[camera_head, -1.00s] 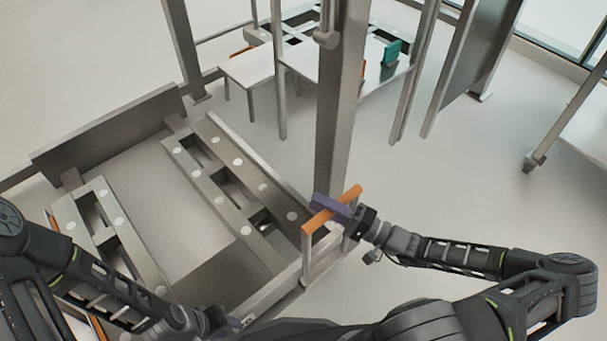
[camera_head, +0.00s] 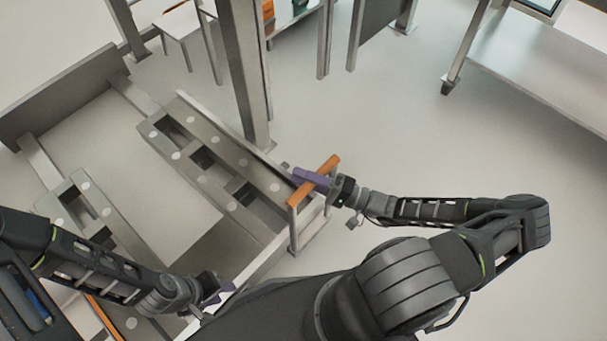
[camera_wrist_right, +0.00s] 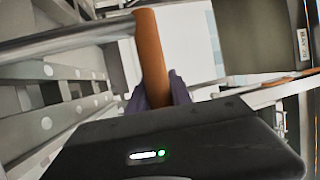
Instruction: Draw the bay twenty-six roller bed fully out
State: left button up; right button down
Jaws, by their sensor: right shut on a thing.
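The roller bed (camera_head: 222,163) is a grey frame with two slotted rails dotted with pale discs. An orange handle (camera_head: 328,165) stands on posts at its near right corner. My right gripper (camera_head: 312,180), with purple fingers, is shut on that handle; the wrist view also shows the handle (camera_wrist_right: 149,52) between the fingers. My left gripper (camera_head: 218,288) is low beside the bed's near edge, and its fingers are too small and partly hidden to judge. A strip of orange (camera_head: 104,318) shows under my left arm.
A grey upright post (camera_head: 245,75) stands beside the bed's right rail. A dark end plate (camera_head: 62,95) is at the far left. A bench (camera_head: 540,65) stands at the upper right. Open floor lies right of the handle. A bay sign (camera_wrist_right: 303,44) is only partly legible.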

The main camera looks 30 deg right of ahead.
jog(key=shift+s+d, duration=0.1)
jog(key=c, duration=1.2)
grip_release()
jog(key=shift+o, duration=0.2)
jog(key=v, duration=0.8)
